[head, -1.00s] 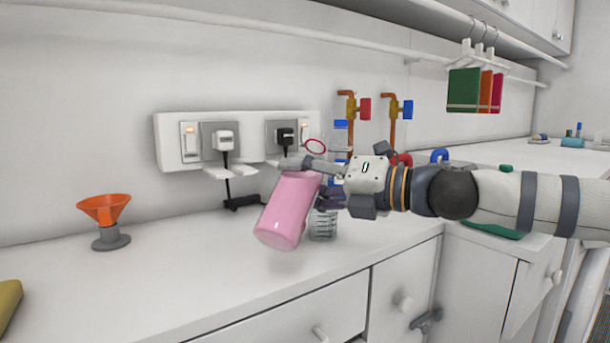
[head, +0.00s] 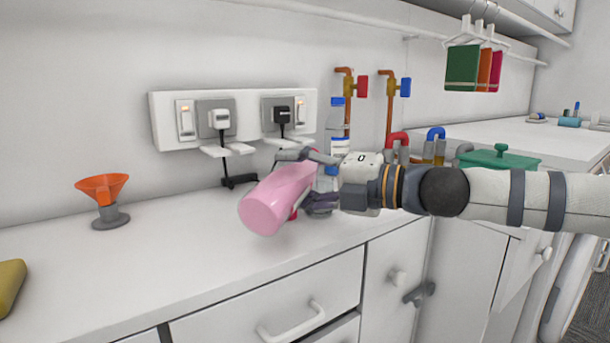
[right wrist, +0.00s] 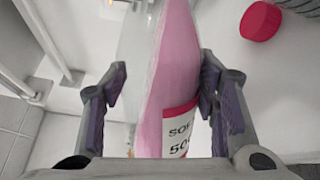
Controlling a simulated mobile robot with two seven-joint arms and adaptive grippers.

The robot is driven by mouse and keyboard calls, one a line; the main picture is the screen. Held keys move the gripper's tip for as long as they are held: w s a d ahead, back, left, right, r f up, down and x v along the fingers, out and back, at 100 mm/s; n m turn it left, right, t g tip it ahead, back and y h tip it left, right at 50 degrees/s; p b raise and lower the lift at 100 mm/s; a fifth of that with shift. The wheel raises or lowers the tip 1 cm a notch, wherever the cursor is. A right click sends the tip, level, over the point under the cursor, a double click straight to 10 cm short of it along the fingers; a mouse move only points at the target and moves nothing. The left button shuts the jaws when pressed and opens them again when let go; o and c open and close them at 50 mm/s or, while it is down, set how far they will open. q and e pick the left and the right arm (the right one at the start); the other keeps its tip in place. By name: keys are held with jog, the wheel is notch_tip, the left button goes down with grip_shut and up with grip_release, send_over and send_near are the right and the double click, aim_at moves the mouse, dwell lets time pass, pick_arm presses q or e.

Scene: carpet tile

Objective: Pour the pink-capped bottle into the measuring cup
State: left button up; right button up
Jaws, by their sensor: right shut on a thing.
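The pink bottle (head: 272,202) is held in the air above the counter. It is strongly tilted, with its broad end toward the lower left in the head view. My right gripper (head: 300,182) is shut on it, one finger on each side. In the right wrist view the pink bottle (right wrist: 172,60) lies between the fingers of my right gripper (right wrist: 163,75), with a white and red label showing. A red cap (right wrist: 262,20) shows apart from the bottle there. I cannot make out the measuring cup now; the bottle and gripper may hide it. My left gripper is out of view.
An orange funnel (head: 103,190) on a grey stand is at the left of the counter (head: 175,250). A clear blue-capped bottle (head: 335,125) stands behind my gripper. A socket panel (head: 170,120) is on the wall. A green-lidded container (head: 500,158) is behind my right arm.

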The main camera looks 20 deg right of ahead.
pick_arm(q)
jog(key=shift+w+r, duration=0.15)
pick_arm(e)
jog(key=shift+f+m, duration=0.2)
jog(key=shift+m, duration=0.1)
dwell(0.6)
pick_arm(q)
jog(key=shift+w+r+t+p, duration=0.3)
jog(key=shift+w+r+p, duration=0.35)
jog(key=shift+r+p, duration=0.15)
pick_arm(e)
jog(key=shift+r+m, duration=0.45)
jog(key=shift+m, duration=0.05)
dwell(1.7)
